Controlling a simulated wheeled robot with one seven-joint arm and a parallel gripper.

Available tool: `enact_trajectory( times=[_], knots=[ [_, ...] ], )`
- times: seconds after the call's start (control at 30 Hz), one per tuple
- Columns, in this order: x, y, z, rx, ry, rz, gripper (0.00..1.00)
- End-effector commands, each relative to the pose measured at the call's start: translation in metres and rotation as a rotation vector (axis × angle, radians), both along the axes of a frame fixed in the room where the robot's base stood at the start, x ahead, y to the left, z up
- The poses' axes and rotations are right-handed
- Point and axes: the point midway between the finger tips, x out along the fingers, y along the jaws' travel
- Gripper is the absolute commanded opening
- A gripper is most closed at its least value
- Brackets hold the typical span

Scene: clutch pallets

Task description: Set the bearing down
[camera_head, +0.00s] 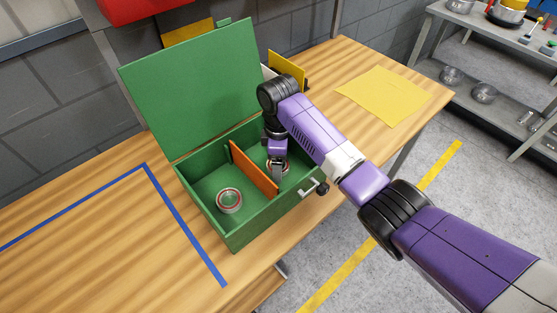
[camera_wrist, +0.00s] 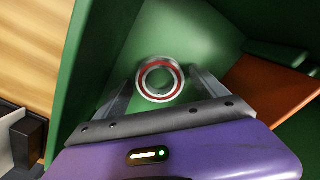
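My gripper (camera_head: 277,182) reaches down into the right compartment of the green box (camera_head: 246,235). A ring-shaped bearing, silver with a red band, shows at its fingers, partly hidden behind them in the head view. In the wrist view this bearing (camera_wrist: 159,96) lies between the two fingertips (camera_wrist: 161,77), very close to both. I cannot tell whether the fingers press on it or stand just clear, nor whether it rests on the compartment floor. A second, similar bearing (camera_head: 229,207) lies flat in the left compartment.
An orange divider (camera_head: 253,168) splits the box, close to my gripper. The green lid (camera_head: 195,90) stands open at the back. A silver handle (camera_head: 309,188) is on the front wall.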

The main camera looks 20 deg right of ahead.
Motion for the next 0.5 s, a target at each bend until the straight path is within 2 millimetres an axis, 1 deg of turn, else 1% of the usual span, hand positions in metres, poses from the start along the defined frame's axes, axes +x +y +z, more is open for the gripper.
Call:
enact_trajectory(
  times=[0.33,0.43,0.5],
  knots=[
    [0.000,0.000,0.002,0.000,-0.001,0.000,0.86],
    [0.001,0.000,0.008,0.000,-0.004,0.001,0.86],
    [0.001,0.000,0.017,0.000,-0.004,0.001,0.86]
  ],
)
